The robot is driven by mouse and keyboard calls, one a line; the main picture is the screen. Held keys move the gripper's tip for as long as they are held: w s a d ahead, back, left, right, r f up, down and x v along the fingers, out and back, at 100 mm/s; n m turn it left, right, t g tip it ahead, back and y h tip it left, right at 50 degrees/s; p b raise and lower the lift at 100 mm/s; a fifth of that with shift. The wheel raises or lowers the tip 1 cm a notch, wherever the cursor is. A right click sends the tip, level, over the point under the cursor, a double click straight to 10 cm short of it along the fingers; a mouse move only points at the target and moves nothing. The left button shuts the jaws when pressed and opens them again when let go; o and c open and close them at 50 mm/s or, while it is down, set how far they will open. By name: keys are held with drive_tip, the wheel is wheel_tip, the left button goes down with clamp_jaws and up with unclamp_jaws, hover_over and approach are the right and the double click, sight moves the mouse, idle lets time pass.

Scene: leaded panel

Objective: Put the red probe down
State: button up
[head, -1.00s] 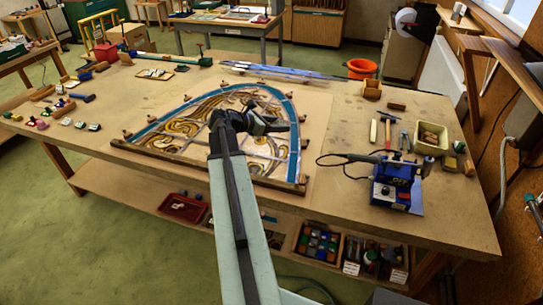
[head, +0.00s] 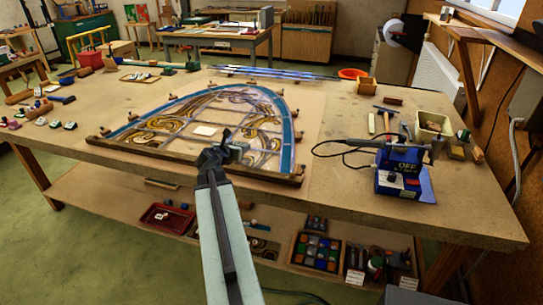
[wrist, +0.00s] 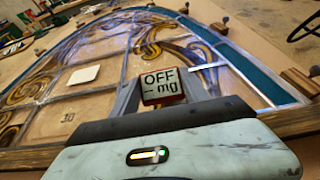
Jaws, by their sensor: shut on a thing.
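My gripper (head: 232,153) is over the front right part of the leaded panel (head: 222,113). In the wrist view my gripper (wrist: 165,84) is shut on the red probe (wrist: 163,86), a small red-edged block whose face reads "OFF" and "mg". The block sits between the two grey fingers. The panel (wrist: 113,70) shows behind and below it. I cannot tell whether the probe touches the panel. In the head view the probe is small and mostly hidden by my gripper.
A small white card (head: 205,131) lies on the panel. A blue soldering station (head: 403,178) with a cable stands at the right. Wooden rails (head: 200,168) and small blocks border the panel. Hand tools and a tray (head: 433,124) lie further right. Bare bench shows between panel and station.

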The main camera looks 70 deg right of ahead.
drive_tip(key=b, duration=0.1)
hover_over(271, 147)
drive_tip(key=shift+w+a+f, duration=0.35)
drive_tip(key=shift+a+f, duration=0.1)
drive_tip(key=shift+f, duration=0.2)
drive_tip(key=shift+s+d, duration=0.3)
drive_tip(key=shift+d, duration=0.15)
wheel_tip(271, 147, down, 4)
drive_tip(key=b, duration=0.4)
drive_tip(key=shift+r, duration=0.2)
drive_tip(key=shift+a+f, duration=0.1)
drive_tip(key=shift+f, duration=0.15)
drive_tip(key=o, duration=1.4)
drive_tip(key=shift+c, duration=0.2)
drive_tip(key=shift+s, duration=0.1)
